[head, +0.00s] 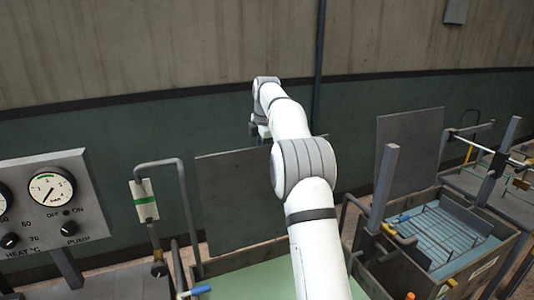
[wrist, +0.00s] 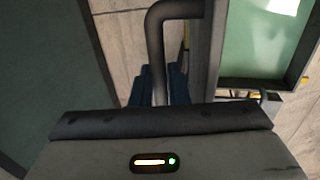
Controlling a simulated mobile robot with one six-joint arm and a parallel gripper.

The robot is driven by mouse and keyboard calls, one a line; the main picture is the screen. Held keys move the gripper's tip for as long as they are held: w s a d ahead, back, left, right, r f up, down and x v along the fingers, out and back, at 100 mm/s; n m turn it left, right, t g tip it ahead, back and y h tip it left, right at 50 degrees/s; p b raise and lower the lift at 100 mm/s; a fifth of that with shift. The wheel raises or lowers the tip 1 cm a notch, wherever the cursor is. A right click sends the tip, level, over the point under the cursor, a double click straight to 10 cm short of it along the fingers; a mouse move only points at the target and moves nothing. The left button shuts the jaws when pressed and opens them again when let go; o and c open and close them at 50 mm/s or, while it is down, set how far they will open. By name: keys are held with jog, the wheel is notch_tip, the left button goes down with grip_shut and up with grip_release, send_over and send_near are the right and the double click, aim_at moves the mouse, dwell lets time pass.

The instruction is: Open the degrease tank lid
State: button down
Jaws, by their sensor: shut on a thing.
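The tank lid (head: 228,195) is a flat dark grey panel standing nearly upright at the back of a tank of pale green liquid (head: 250,280) in the head view. In the wrist view the lid (wrist: 207,50) shows nearly edge-on, with the green liquid (wrist: 265,45) to its right. A bent dark bar handle (wrist: 157,40) comes off the lid. My gripper (wrist: 162,82) is shut on this handle, its dark blue fingers on either side of the bar. In the head view my arm hides the grip. No label naming the tank is readable.
A control panel (head: 55,205) with dials and knobs stands at left. A bent pipe with a green-white tag (head: 144,201) stands beside the tank. At right is a blue-liquid tank (head: 450,240) with a wire rack and its own upright lid (head: 408,150). A wall (head: 150,120) closes the back.

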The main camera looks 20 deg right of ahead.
jog(key=shift+w+a+f, duration=0.1)
jog(key=shift+w+f, duration=0.15)
jog(key=shift+w, duration=0.4)
jog(key=shift+w+a+f, duration=0.1)
jog(key=shift+w+f, duration=0.15)
jog(key=shift+w, duration=0.35)
jog(key=c, duration=1.4)
grip_release()
jog(key=shift+w, duration=0.2)
jog(key=shift+s+r, duration=0.1)
jog(key=shift+r, duration=0.05)
